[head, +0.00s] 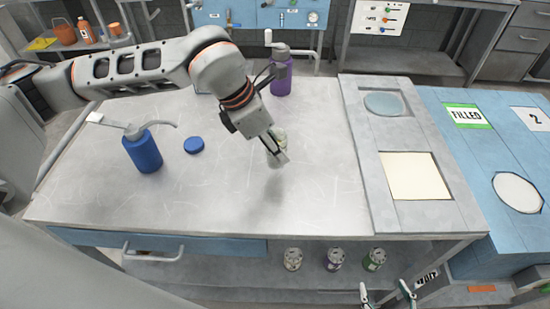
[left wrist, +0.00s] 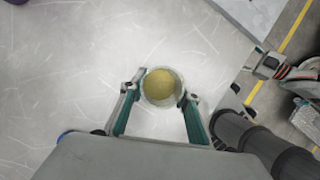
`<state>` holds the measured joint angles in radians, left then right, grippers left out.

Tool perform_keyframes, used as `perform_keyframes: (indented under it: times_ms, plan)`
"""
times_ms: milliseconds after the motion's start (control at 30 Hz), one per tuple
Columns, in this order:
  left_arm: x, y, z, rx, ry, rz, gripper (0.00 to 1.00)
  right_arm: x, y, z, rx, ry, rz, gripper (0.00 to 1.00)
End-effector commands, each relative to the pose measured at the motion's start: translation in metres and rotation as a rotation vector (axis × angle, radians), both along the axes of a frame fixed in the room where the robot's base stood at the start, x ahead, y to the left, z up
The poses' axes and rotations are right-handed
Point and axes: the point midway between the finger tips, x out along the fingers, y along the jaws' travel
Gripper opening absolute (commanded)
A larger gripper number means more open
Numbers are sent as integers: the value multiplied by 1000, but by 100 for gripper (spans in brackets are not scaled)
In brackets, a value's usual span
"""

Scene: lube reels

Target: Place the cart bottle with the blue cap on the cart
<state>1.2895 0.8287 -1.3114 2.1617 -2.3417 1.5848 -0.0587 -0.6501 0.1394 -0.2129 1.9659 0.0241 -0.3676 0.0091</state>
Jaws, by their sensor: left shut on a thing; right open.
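My left gripper (head: 276,148) is shut on a pale bottle (head: 277,158) over the middle of the metal table. In the left wrist view, the bottle (left wrist: 160,87) is seen from above between the fingertips (left wrist: 158,97), with a round yellowish top or content inside a pale rim. No blue cap shows on it. A flat blue disc like a cap (head: 194,145) lies on the table to the left. The blue cart (head: 466,150) with a green FILLED label stands at the right. My right gripper (head: 388,296) is open and empty at the lower right; it also shows in the left wrist view (left wrist: 262,62).
A blue pump can (head: 143,152) stands on the table's left and a purple one (head: 281,78) at the back. A grey panel (head: 408,130) with a round pad and cream square lies between table and cart. Several cans (head: 335,259) stand on the lower shelf.

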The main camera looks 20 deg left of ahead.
Motion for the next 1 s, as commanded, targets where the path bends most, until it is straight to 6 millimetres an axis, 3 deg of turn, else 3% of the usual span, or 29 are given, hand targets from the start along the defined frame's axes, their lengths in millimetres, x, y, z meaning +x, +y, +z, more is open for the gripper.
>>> perform_keyframes:
  times_ms: [167,433,867,900,933,1000]
  plan:
    - [0,0,-10,0,-1,0,5,0,0,1,0,-1,0,65]
    - [0,0,-45,0,0,0,5,0,0,2,-1,1,0,65]
    - [1,0,-51,-1,-2,0,5,-1,-1,-5,-3,5,0,65]
    - [0,0,-51,0,-1,0,39,-1,-1,-4,-3,5,0,65]
    - [0,0,-50,0,-1,0,47,-1,-1,-4,-3,5,0,65]
    - [0,0,-50,0,-1,0,48,-1,-1,-4,-3,5,0,65]
